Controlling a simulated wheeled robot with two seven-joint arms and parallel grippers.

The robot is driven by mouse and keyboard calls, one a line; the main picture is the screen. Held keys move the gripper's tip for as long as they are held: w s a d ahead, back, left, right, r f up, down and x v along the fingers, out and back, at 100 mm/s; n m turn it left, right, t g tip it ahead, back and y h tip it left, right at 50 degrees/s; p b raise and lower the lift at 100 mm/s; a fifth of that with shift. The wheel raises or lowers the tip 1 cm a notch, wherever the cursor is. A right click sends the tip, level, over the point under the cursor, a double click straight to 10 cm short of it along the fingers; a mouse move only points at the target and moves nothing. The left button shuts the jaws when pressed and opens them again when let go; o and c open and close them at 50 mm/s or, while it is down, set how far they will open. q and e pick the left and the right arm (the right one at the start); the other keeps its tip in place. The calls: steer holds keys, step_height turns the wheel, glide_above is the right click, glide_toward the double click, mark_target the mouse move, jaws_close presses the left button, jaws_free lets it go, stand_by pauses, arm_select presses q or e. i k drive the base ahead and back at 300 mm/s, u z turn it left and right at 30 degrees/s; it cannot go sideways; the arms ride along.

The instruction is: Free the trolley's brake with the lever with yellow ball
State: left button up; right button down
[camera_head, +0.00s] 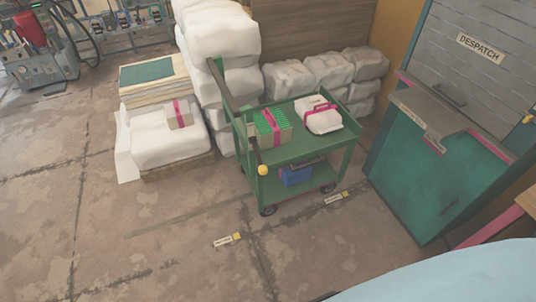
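A green two-shelf trolley (285,157) stands on the floor right of the picture's middle, on small dark wheels. Its lever with a yellow ball (263,170) is at the trolley's near left corner, the ball low beside the upper shelf's edge. On the upper shelf are a box with a green top and pink band (272,127) and a white bundle with a pink strap (322,117). A blue box (295,176) is on the lower shelf. Neither of my grippers shows in the head view.
White sacks (222,35) are piled behind and left of the trolley. A green DESPATCH cabinet (420,165) stands at the right. A low stack with a white cover (165,140) is at the left. Floor tags (227,240) lie in front; the near floor is clear.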

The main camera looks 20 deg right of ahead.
mark_target(262, 169)
steer(key=k, duration=0.6)
steer(key=z, duration=1.05)
steer(key=i, duration=1.45)
steer(key=u, duration=0.7)
steer(key=i, duration=0.25)
steer(key=u, duration=0.35)
